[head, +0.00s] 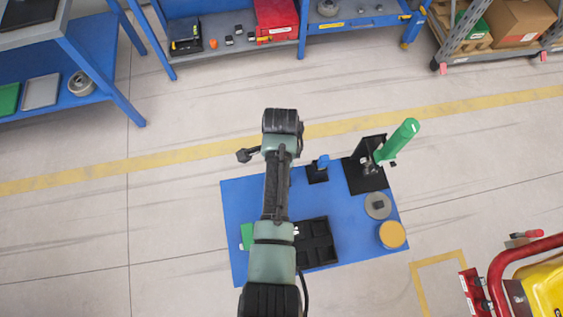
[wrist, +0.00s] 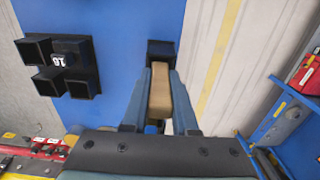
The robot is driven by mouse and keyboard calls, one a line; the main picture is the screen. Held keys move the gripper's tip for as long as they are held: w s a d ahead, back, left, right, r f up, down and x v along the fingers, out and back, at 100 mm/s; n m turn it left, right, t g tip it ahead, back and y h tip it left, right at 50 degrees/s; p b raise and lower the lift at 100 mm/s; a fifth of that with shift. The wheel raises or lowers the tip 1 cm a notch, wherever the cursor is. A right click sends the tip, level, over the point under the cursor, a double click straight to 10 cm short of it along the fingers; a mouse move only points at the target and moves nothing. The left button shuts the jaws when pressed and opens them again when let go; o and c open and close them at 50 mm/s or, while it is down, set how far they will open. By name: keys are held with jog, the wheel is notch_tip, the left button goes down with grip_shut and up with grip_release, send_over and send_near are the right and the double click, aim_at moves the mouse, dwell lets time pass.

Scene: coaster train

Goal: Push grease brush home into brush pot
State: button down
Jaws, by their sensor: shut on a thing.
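In the wrist view the grease brush (wrist: 160,95) shows as a tan, flat-sided bar between the two blue-grey fingers of my gripper (wrist: 160,97), which is shut on it. The far end of the bar overlaps the square black brush pot (wrist: 162,47); how deep it sits cannot be told. In the head view a small black box (head: 317,176), which looks like the same pot, stands near the far edge of the blue mat. A small blue piece (head: 323,161) shows at its top.
A black compartment tray (head: 318,255) lies on the blue mat (head: 235,205); it also shows in the wrist view (wrist: 85,88). To the right are a black stand (head: 358,178) with a green cylinder (head: 397,139), a grey disc (head: 378,206) and an orange-topped tin (head: 392,235).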

jog(key=shift+f, duration=0.3)
grip_release()
dwell(0.4)
jog(key=shift+r+p, duration=3.35)
jog(key=shift+r, duration=0.2)
